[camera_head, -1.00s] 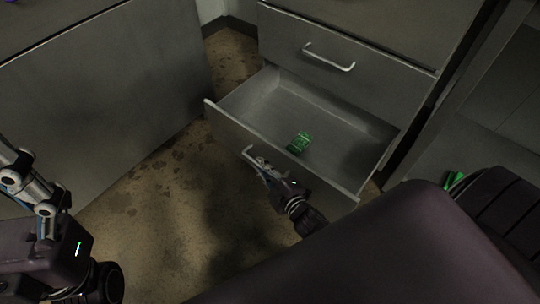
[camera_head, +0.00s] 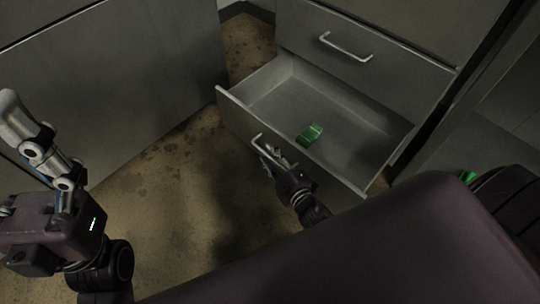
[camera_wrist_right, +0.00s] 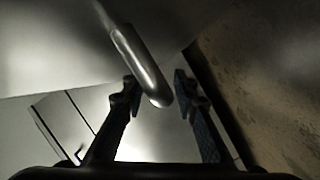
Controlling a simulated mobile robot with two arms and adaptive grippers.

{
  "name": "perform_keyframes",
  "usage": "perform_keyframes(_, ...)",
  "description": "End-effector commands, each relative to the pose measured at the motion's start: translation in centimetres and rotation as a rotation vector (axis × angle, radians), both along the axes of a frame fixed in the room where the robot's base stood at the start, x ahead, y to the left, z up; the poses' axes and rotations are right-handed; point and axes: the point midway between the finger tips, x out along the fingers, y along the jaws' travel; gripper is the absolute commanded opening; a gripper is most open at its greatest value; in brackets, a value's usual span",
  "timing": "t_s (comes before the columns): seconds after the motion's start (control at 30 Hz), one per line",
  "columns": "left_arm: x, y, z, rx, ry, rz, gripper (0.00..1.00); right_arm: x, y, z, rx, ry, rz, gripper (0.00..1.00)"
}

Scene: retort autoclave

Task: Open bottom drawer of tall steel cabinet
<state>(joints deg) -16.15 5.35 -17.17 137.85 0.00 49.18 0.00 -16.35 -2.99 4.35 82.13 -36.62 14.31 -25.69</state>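The bottom drawer (camera_head: 345,108) of the steel cabinet (camera_head: 385,22) is pulled well out, and its inside shows in the head view. Its bar handle (camera_head: 256,140) is on the front panel, partly hidden by my right gripper (camera_head: 270,158). In the right wrist view, the two fingers of my right gripper (camera_wrist_right: 156,88) stand apart, with the rounded end of the handle (camera_wrist_right: 145,65) between them and a gap on each side. My left gripper (camera_head: 38,150) is at the far left, away from the drawer. Its finger state is unclear.
A small green box (camera_head: 310,134) lies inside the drawer. A closed drawer with a handle (camera_head: 346,48) is above it. A large grey cabinet (camera_head: 110,90) stands at the left. Bare stained floor (camera_head: 165,200) lies between it and the drawer.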

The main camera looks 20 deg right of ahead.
Motion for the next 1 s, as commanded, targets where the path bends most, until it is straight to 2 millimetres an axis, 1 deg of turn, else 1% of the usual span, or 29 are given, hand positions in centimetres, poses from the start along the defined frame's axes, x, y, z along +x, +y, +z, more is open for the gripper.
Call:
perform_keyframes(0.17,0.0,0.0,0.0,0.0,0.0,0.001,0.84,-1.0,-0.1,0.1,-0.001,0.001,0.0,0.27)
perform_keyframes(0.27,0.0,0.0,0.0,0.001,-0.001,0.0,0.84,-2.4,-0.2,0.4,-0.001,0.002,0.0,0.27)
perform_keyframes(0.5,-0.1,0.0,0.1,0.0,-0.004,0.0,0.84,-7.1,-0.5,1.4,0.0,0.004,-0.001,0.27)
perform_keyframes(0.7,-0.1,0.0,0.1,-0.001,-0.005,0.0,0.84,-10.2,-0.8,2.1,0.0,0.003,-0.001,0.27)
perform_keyframes(0.83,-0.1,0.0,0.1,-0.001,-0.005,0.0,0.84,-11.3,-0.8,2.4,0.0,0.001,0.0,0.27)
perform_keyframes(1.0,-0.1,0.0,0.1,-0.001,-0.005,0.0,0.84,-11.7,-0.8,2.6,0.0,0.0,0.0,0.27)
